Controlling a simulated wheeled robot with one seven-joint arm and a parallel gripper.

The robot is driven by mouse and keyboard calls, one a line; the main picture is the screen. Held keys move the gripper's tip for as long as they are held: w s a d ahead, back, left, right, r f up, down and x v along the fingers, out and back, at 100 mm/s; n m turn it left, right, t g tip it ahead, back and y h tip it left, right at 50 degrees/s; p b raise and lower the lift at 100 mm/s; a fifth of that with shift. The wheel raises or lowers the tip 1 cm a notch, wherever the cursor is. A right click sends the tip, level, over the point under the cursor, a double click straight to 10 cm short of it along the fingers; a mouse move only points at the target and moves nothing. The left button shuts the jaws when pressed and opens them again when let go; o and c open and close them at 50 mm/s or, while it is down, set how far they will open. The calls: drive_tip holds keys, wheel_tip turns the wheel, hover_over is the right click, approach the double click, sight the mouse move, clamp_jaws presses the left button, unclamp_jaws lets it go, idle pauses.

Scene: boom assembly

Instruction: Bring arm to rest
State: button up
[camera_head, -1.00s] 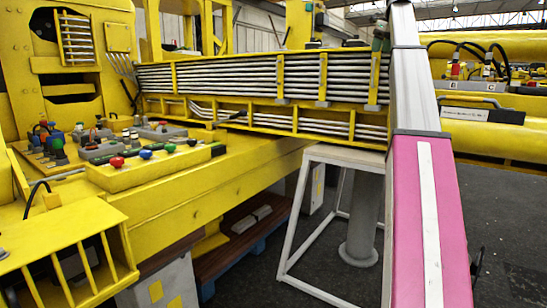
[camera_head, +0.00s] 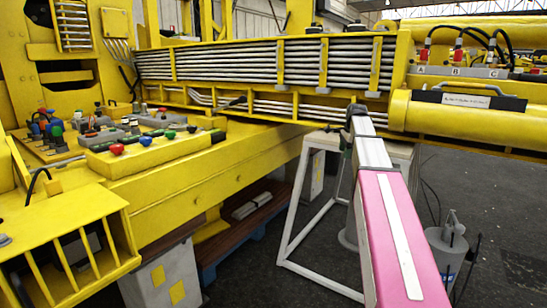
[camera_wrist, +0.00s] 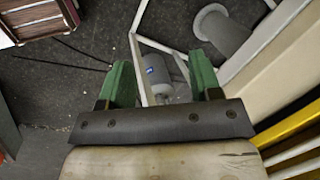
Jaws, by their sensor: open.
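My arm, pink and silver, extends from the bottom right of the head view toward the yellow boom (camera_head: 300,65). Its dark far end (camera_head: 358,112) is in front of the boom's lower edge; finger detail is too small to make out there. In the wrist view my gripper (camera_wrist: 159,62) has two green fingers spread wide apart, with nothing held between them. It points down toward the floor. A grey canister with a blue label (camera_wrist: 157,72) stands on the floor well below, seen between the fingers.
A white-framed stand (camera_head: 300,215) is under the boom, left of my arm. A grey canister (camera_head: 448,245) stands on the floor to the right. A control panel with coloured knobs (camera_head: 145,150) is on the left. A yellow cylinder (camera_head: 455,115) is at right. Dark floor is open at lower right.

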drive_tip(key=s+a+f+n, duration=0.4)
drive_tip(key=s+f+n, duration=0.1)
drive_tip(key=s+f, duration=0.5)
drive_tip(key=s+a+f+n+g, duration=0.1)
drive_tip(key=s+a+f+n, duration=0.3)
drive_tip(key=s+f, duration=0.6)
drive_tip(key=s+a+f+n+g+h, duration=0.1)
drive_tip(key=s+a+f+n, duration=0.3)
drive_tip(key=f, duration=1.2)
drive_tip(key=s+n, duration=0.4)
drive_tip(key=s, duration=0.2)
drive_tip(key=shift+s+a+f, duration=0.15)
drive_tip(key=shift+s+f, duration=0.15)
